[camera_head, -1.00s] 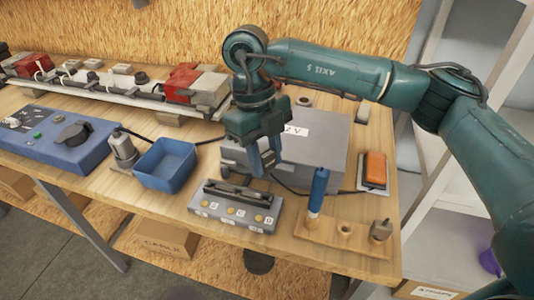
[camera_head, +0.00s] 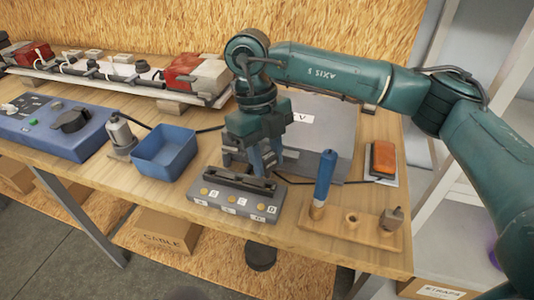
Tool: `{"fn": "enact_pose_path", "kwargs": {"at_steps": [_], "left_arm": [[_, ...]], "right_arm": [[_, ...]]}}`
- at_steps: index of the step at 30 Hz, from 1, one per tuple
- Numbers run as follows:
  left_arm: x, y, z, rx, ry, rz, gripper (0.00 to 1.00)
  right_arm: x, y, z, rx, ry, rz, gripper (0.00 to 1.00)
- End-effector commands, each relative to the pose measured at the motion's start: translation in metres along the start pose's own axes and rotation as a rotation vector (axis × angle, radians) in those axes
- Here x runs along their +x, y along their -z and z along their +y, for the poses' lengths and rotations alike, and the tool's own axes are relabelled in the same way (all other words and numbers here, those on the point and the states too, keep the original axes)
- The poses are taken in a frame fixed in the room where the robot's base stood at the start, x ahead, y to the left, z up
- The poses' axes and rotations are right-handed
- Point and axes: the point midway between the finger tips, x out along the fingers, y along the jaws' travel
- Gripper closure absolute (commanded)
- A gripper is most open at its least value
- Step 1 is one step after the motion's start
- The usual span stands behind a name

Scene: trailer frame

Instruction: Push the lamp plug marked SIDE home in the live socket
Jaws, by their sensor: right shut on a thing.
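My right gripper (camera_head: 264,160) is shut, its blue fingers pointing down just behind and above the grey block with brass studs and letters (camera_head: 232,201). A dark cable runs from near the fingertips toward the orange lamp (camera_head: 383,158) on the right, so the fingers appear to hold the lamp plug. The plug is mostly hidden by the fingers, and no SIDE mark can be read. A dark raised bar (camera_head: 240,181) lies along the top of the block. I cannot tell which socket is the live one, or whether the plug touches one. My left gripper is not in view.
A grey box (camera_head: 325,140) stands behind the gripper. A wooden rack (camera_head: 337,232) with a blue-handled tool (camera_head: 325,175) is at front right. A blue bin (camera_head: 165,152), a grey cylindrical part (camera_head: 122,138) and a blue control box (camera_head: 55,128) are to the left.

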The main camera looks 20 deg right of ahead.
Motion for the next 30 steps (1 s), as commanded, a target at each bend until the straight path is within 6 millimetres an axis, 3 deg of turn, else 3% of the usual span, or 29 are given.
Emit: {"fn": "enact_pose_path", "kwargs": {"at_steps": [30], "left_arm": [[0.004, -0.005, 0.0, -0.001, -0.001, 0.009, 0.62]], "right_arm": [[0.011, -0.003, 0.0, 0.0, 0.0, -0.001, 0.89]]}}
